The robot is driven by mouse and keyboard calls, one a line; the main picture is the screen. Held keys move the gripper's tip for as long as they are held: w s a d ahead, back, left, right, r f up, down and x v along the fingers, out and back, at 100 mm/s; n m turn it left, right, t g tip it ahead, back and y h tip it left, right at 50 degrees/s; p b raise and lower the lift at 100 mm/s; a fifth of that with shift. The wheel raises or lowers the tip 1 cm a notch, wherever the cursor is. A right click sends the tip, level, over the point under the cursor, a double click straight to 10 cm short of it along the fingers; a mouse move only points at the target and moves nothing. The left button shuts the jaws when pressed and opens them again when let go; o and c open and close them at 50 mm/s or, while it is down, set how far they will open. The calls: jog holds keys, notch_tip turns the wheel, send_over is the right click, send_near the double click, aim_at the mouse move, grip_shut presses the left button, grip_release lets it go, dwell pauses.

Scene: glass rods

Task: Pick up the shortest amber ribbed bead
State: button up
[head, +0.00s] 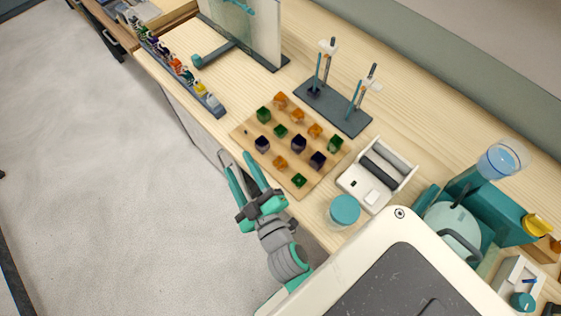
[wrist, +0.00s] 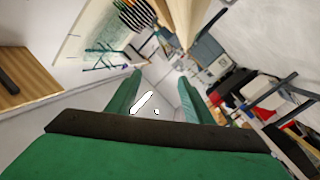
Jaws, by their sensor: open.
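Several amber beads stand among green and dark ones on a wooden board (head: 243,133) on the bench. One amber bead (head: 280,99) is at the back corner, a second amber bead (head: 297,115) and a third amber bead (head: 315,131) run along the back side, and another amber bead (head: 280,162) is towards the front. Their ribbing and exact heights are too small to compare. My gripper (head: 236,157) is open and empty, off the front edge of the bench, apart from the board. The wrist view shows its spread fingers (wrist: 156,88) and no beads.
A dark rack with rods (head: 333,108) stands behind the board. A white tray (head: 376,178) and a teal-lidded jar (head: 344,210) are to its right. A row of small bottles (head: 188,77) lines the front edge at left. Bare wood (head: 225,100) shows left of the board.

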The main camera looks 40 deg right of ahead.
jog(key=w+d+r+m+g+h, duration=0.1)
jog(key=w+d+r+m+h, duration=0.25)
jog(key=d+r+h, duration=0.4)
jog(key=w+d+r+m+g+h, duration=0.15)
jog(key=w+d+r+h, duration=0.25)
jog(key=d+r, duration=0.6)
jog(key=s+d+r+m+g+h, duration=0.2)
jog(key=s+d+r+m+g, duration=0.2)
jog(key=d+m+g, duration=0.2)
jog(key=s+d+r+m+g+h, duration=0.2)
jog(key=s+d+r+m+g, duration=0.25)
jog(key=d+g, duration=0.25)
jog(key=s+d+f+m+g+y, duration=0.1)
jog(key=s+f+m+g+y, duration=0.1)
jog(key=s+f+m+y, duration=0.1)
jog(key=m+y, duration=0.3)
jog(key=y, duration=1.3)
send_over(280, 162)
notch_tip(280, 162, down, 16)
notch_tip(280, 162, down, 6)
jog(key=shift+a+r, duration=0.15)
jog(key=shift+r, duration=0.05)
jog(key=shift+m, duration=0.25)
jog(key=shift+f, duration=2.25)
jog(key=c, duration=1.1)
